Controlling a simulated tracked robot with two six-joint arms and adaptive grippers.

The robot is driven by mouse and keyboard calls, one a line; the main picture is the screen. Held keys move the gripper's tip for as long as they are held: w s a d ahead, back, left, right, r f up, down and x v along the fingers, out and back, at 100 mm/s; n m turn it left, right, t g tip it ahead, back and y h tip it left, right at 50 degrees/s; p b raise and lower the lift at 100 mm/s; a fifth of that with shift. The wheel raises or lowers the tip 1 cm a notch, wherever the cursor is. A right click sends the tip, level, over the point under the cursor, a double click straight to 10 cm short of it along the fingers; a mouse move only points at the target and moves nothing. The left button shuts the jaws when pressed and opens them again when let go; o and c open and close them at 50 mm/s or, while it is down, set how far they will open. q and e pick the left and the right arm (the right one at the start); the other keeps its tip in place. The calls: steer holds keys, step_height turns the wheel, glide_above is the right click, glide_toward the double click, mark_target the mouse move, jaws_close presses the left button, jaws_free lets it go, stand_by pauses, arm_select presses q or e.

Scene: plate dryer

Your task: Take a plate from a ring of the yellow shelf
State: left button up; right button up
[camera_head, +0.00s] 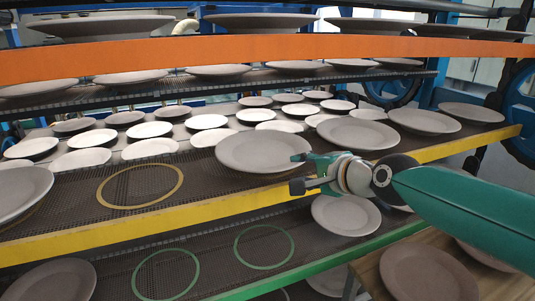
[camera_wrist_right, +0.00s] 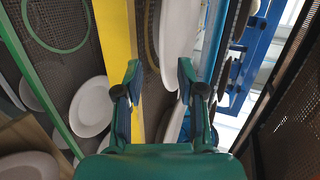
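The yellow shelf (camera_head: 230,207) runs across the middle of the head view. A grey plate (camera_head: 263,151) lies on it near its front edge, just ahead of my right gripper (camera_head: 300,174). The gripper reaches in from the right, its fingers apart at the plate's front right rim. In the right wrist view, my right gripper (camera_wrist_right: 160,72) is open, with the yellow edge (camera_wrist_right: 117,40) by its left finger and a pale plate (camera_wrist_right: 178,28) ahead by its right finger. I cannot tell whether they touch. An empty yellow ring (camera_head: 140,186) lies left of the plate. My left gripper is not in view.
More plates stand on the yellow shelf, such as one on the right (camera_head: 357,133) and one at the left edge (camera_head: 20,191). An orange shelf edge (camera_head: 230,50) is above. A green-edged shelf (camera_head: 305,271) below has empty green rings (camera_head: 264,246). A wooden surface (camera_head: 372,276) holds plates.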

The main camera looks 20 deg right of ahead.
mark_target(290, 167)
steer(key=x, duration=0.4)
steer(key=shift+w+a, duration=0.15)
steer(key=shift+w, duration=0.1)
jaws_close()
steer(key=shift+r, duration=0.2)
